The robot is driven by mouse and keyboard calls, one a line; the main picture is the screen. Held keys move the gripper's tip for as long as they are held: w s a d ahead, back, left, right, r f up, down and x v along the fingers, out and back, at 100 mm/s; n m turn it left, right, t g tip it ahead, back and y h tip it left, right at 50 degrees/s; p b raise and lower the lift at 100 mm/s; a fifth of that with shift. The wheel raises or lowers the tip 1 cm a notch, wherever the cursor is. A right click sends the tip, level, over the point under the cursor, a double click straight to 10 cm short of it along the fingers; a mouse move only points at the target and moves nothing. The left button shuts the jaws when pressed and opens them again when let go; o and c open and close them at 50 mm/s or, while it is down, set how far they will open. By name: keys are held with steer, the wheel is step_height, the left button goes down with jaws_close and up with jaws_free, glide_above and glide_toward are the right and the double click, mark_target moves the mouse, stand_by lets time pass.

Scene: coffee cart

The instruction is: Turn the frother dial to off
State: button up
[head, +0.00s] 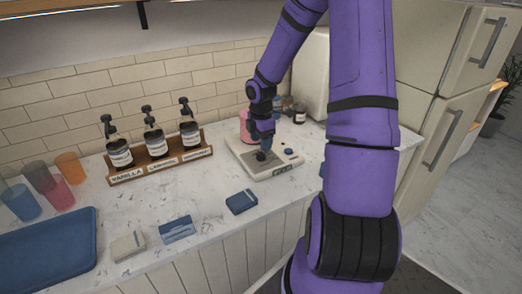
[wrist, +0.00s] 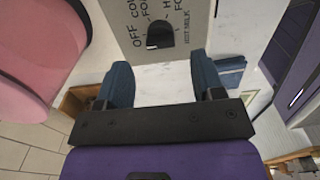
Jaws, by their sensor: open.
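The frother's dial (wrist: 160,35) is a dark, half-round knob on a beige panel (wrist: 195,20) in the wrist view. Printed labels around it include OFF and HOT MILK; some are cut off, and I cannot tell which setting it points to. My gripper (wrist: 162,72) is open and empty, its two blue fingers apart and short of the dial. In the head view my gripper (head: 263,155) is over the pale flat machine (head: 281,174) on the counter. I cannot pick out the dial surely there.
A pink rounded body (wrist: 35,50) stands close on the left in the wrist view. In the head view, a wooden rack (head: 158,170) with syrup bottles stands left of the machine.

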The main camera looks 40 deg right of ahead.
steer(key=shift+r, duration=2.65)
steer(key=s+a+r+m+t+h, duration=0.1)
steer(key=s+a+r+m, duration=0.3)
steer(key=a+r, duration=0.3)
steer(key=s+a+r+m+t+h, duration=0.1)
steer(key=s+a+r+m, duration=0.35)
steer(key=r, duration=0.45)
steer(key=s+a+r+m+t+y, duration=0.1)
steer(key=s+a+r+m, duration=0.2)
steer(key=s, duration=0.4)
steer(key=s+a+r+m+t+y, duration=0.1)
steer(key=s+a+r+m+t, duration=0.1)
steer(key=s+a+r+m, duration=0.2)
steer(key=shift+s+a+r, duration=0.4)
steer(key=shift+s+a, duration=0.75)
steer(key=shift+s, duration=0.4)
